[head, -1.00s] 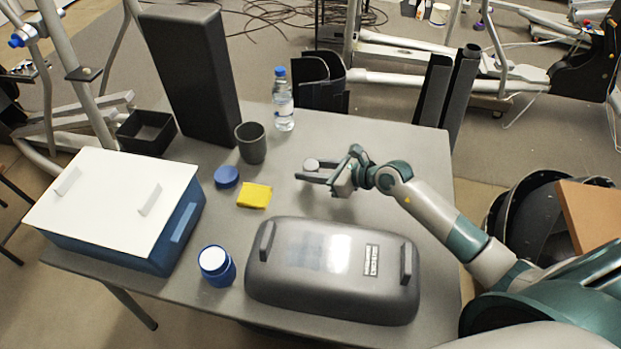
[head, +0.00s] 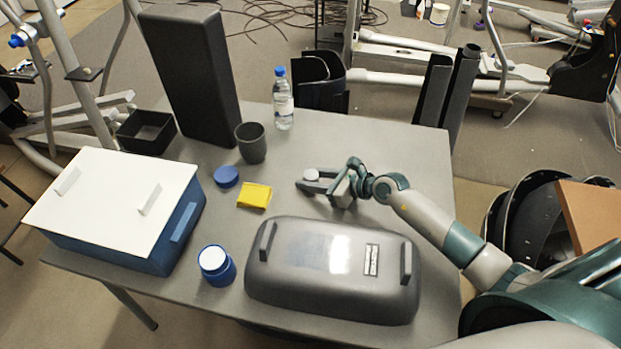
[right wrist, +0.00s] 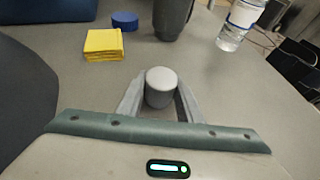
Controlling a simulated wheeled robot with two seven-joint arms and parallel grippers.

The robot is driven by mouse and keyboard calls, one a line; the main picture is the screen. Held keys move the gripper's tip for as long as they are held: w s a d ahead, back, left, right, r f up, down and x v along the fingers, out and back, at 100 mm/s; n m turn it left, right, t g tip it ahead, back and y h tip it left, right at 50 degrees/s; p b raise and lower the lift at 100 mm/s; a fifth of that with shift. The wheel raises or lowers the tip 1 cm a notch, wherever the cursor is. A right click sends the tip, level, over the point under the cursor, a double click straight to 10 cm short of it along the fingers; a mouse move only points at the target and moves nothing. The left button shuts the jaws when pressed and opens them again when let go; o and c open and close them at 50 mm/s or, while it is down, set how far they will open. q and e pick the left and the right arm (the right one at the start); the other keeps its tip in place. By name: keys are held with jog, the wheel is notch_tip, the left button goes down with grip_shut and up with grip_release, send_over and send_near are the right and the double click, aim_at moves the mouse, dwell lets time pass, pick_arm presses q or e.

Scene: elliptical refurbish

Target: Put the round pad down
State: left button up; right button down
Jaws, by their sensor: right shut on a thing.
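The round pad (head: 310,174) is a small light-grey piece with a pale round top. It is between the fingers of my right gripper (head: 311,181), which is shut on it. In the right wrist view the pad (right wrist: 160,87) stands upright between the two grey fingers (right wrist: 160,100). The gripper is low over the middle of the grey table (head: 350,145); I cannot tell whether the pad touches the tabletop. My left gripper is not in view.
A yellow pad (head: 254,195), blue lid (head: 227,176) and dark cup (head: 251,142) are left of the gripper. A bottle (head: 283,100) stands behind. Table right of the bottle is clear.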

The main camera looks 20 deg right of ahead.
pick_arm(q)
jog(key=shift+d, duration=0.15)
pick_arm(e)
jog(key=shift+f, duration=0.1)
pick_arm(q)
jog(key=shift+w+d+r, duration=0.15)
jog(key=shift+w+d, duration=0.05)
pick_arm(e)
jog(key=c, duration=1.3)
grip_release()
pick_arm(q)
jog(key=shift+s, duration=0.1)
pick_arm(e)
jog(key=shift+o, duration=0.2)
